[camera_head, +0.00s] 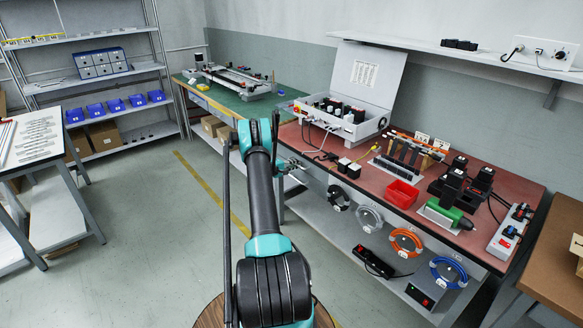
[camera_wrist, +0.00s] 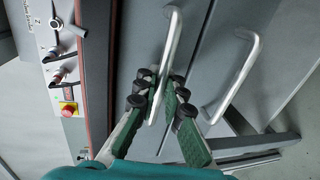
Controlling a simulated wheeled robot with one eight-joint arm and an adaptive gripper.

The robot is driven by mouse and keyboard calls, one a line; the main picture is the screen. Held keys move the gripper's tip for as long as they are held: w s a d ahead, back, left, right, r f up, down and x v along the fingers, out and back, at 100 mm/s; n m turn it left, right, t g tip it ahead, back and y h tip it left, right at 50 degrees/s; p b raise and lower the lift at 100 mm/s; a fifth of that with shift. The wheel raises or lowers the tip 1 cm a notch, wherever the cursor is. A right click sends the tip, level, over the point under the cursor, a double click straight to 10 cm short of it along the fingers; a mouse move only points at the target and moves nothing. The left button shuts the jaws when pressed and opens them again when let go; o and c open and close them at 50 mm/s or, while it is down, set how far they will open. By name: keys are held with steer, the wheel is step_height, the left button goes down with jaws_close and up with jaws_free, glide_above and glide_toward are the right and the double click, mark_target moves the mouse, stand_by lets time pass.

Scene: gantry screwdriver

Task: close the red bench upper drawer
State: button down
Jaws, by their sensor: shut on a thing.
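The red bench (camera_head: 345,178) runs along the right wall in the head view. In the wrist view its dark red edge (camera_wrist: 97,70) runs down the left. Beside that edge is the grey upper drawer front (camera_wrist: 143,35) with a silver bar handle (camera_wrist: 171,40). My gripper (camera_wrist: 162,88) is shut on this handle, with one green finger on each side of it. In the head view my arm hides most of the drawer and gripper. I cannot tell how far the drawer stands out.
A second bar handle (camera_wrist: 238,75) is on the grey front to the right in the wrist view. A red stop button (camera_wrist: 68,108) sits on the panel on the bench. The floor (camera_head: 150,230) to the left is clear.

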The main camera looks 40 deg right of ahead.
steer(key=shift+d, duration=0.15)
steer(key=c, duration=1.9)
jaws_free()
steer(key=shift+d, duration=0.1)
steer(key=v, duration=1.2)
